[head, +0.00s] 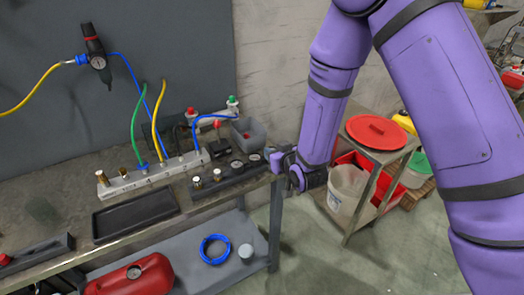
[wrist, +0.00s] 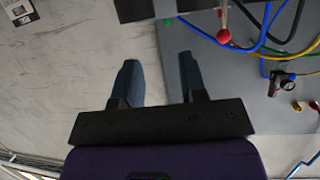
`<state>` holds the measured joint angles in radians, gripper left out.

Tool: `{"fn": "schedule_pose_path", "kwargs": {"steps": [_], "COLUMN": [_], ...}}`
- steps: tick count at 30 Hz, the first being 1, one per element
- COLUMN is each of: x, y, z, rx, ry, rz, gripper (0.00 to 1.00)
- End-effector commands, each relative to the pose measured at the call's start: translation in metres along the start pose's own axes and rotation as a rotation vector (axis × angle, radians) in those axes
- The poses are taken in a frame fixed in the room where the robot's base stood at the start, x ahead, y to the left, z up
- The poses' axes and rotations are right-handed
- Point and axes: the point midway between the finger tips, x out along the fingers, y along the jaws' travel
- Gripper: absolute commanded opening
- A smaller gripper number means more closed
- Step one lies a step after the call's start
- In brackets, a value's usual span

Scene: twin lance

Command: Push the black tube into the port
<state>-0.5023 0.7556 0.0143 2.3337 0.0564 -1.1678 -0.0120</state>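My gripper (wrist: 157,78) is open in the wrist view, its two dark fingers apart with nothing between them. In the head view my gripper (head: 279,160) is at the right end of the workbench, beside the end of a black block. A white manifold (head: 150,179) with several fittings lies on the bench; green, yellow and blue tubes rise from it. The black block (head: 228,181) with round fittings lies in front of it. In the wrist view a dark tube (wrist: 296,38) curves among coloured tubes at the upper right. Its free end and the port it belongs to cannot be told.
A black tray (head: 136,214) lies on the bench. A grey bin (head: 248,134) and red and green knobs stand behind the blocks. A cart with a red lid (head: 376,131) is to the right. A blue coil (head: 215,249) and red tank (head: 130,278) are on the lower shelf.

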Motion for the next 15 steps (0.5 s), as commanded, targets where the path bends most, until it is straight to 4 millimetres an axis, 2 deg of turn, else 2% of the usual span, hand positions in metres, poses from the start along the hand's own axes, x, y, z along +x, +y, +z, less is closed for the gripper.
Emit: {"fn": "schedule_pose_path", "kwargs": {"steps": [6,15], "x": [-0.004,-0.004], "y": [0.017,0.02], "z": [0.006,0.007], "rx": [0.01,0.012], "ry": [-0.001,0.0], "rz": [0.027,0.032], "gripper": [0.39,0.39]}}
